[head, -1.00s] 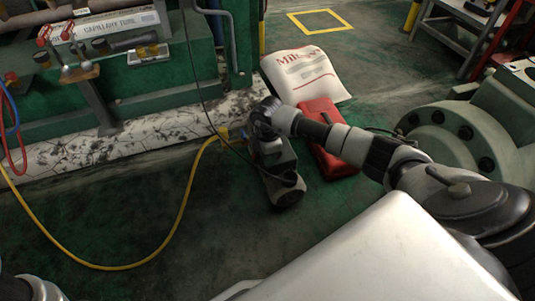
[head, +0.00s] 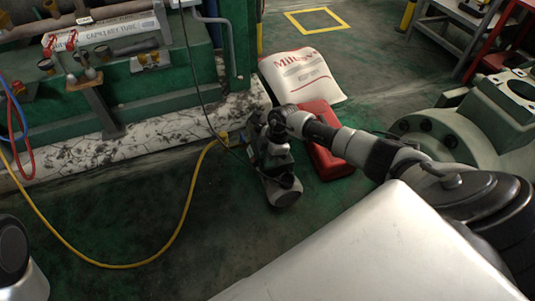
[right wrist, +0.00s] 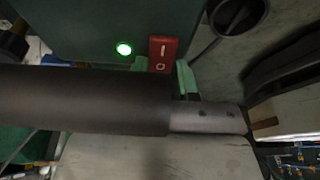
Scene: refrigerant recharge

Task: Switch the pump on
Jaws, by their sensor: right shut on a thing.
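The pump (head: 284,190) is a grey and black unit standing on the green floor. My right gripper (head: 268,138) is at its top, small and partly hidden by the wrist in the head view. The right wrist view shows the pump's red rocker switch (right wrist: 163,53), marked I and O, beside a lit green lamp (right wrist: 124,49). Pale green pads of my right gripper (right wrist: 165,70) flank the switch, and the jaws look shut on it. A dark bar with a metal end (right wrist: 90,100) crosses in front and hides part of the fingers. My left gripper is out of view.
A red case (head: 322,145) and a printed white sack (head: 300,76) lie behind the pump. A yellow hose (head: 185,205) curves over the floor at left. A green machine bench (head: 150,90) stands back left; a large green flanged machine (head: 480,130) stands at right.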

